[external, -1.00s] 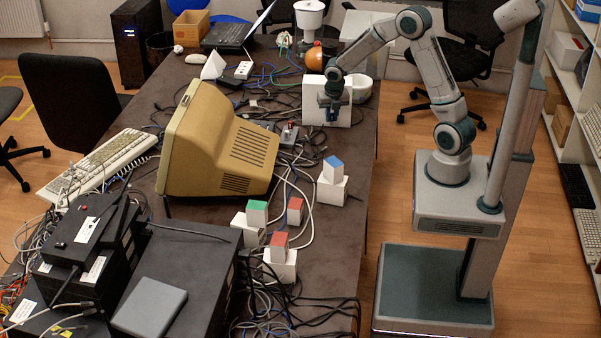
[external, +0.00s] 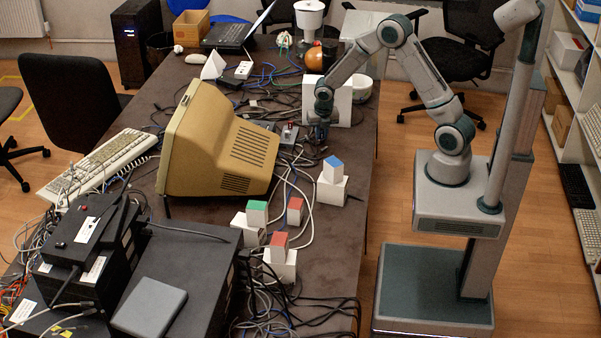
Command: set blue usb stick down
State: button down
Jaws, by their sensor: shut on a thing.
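My gripper (external: 321,137) points down, low over the dark table, just in front of a white box. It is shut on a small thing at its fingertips. I take this to be the blue USB stick, but it is too small and dark to make out clearly. I cannot tell whether it touches the table.
A beige monitor (external: 222,145) stands left of my gripper, with a small grey switch box (external: 289,134) between them. The white box (external: 342,110) is close behind. White blocks with blue (external: 333,163), green and red tops stand nearer the camera. Cables cover much of the table (external: 345,228).

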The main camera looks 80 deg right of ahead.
jog(key=c, duration=1.4)
grip_release()
jog(key=shift+o, duration=0.2)
notch_tip(320, 180, up, 12)
jog(key=a, duration=0.2)
jog(key=s+a+r+m+t, duration=0.1)
jog(key=s+a+r+m, duration=0.4)
jog(key=s+a+m, duration=0.3)
jog(key=s+a+r+m+t+y, duration=0.1)
jog(key=s+a+r+m, duration=0.4)
jog(key=s+a+m, duration=0.4)
jog(key=shift+s+a+r+m+y+p, duration=0.15)
jog(key=shift+s+r+m+y+p, duration=0.2)
jog(key=shift+s+m, duration=2.5)
jog(key=shift+w, duration=0.1)
